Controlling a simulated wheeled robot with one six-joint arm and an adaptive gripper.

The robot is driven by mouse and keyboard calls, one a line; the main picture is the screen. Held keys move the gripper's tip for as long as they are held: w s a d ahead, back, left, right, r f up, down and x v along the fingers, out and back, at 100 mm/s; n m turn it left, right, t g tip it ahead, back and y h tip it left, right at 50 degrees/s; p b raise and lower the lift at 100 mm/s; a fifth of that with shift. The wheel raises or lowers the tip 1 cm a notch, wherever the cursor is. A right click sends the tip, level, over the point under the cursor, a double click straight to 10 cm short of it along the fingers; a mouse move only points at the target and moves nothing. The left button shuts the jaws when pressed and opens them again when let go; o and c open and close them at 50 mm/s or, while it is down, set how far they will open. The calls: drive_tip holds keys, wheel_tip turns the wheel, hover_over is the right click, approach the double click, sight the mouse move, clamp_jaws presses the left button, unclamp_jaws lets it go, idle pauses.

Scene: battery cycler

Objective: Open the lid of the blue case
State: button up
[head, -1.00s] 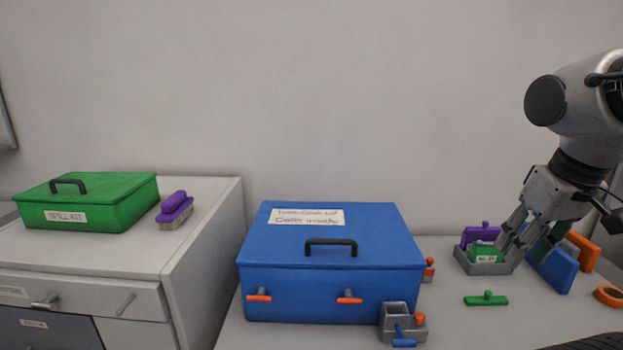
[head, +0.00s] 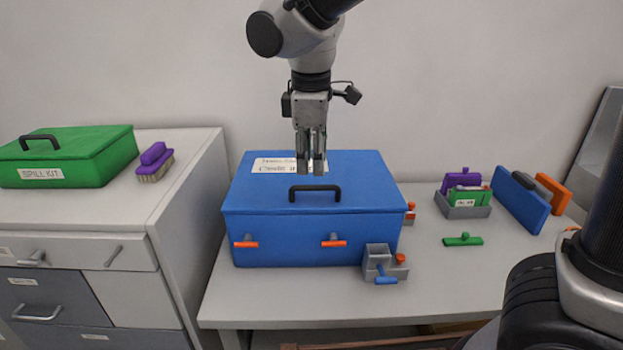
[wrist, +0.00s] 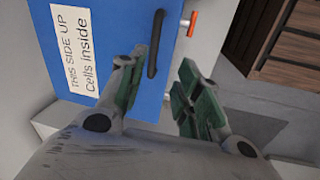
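The blue case (head: 310,235) stands on the grey table with its lid (head: 365,178) shut. A black handle (head: 314,188) is on the lid near the front edge, and two orange-tipped latches (head: 245,242) (head: 334,241) stick out from its front. My gripper (head: 311,172) points down above the lid, just behind the handle in the head view. In the wrist view the open green-padded fingers (wrist: 160,95) are apart and empty, with the black handle (wrist: 155,45) beyond them, between their tips. A white label (wrist: 77,50) lies on the lid. I cannot tell the exact height of the fingertips above it.
A grey block with a blue lever (head: 378,262) stands at the case's front right corner. A grey holder (head: 463,208) with purple and green pieces, a green piece (head: 463,240) and a blue panel (head: 522,202) are at the right. A green case (head: 70,160) and a brush (head: 154,162) sit on the left cabinet.

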sight(312, 187)
drive_tip(key=shift+n, duration=0.7)
drive_tip(key=f, duration=0.2)
drive_tip(key=w+f, duration=0.1)
drive_tip(key=f, duration=0.1)
drive_tip(key=w+f, duration=0.1)
drive_tip(key=f, duration=0.1)
drive_tip(key=shift+w+f, duration=0.1)
drive_tip(key=shift+f, duration=0.15)
clamp_jaws()
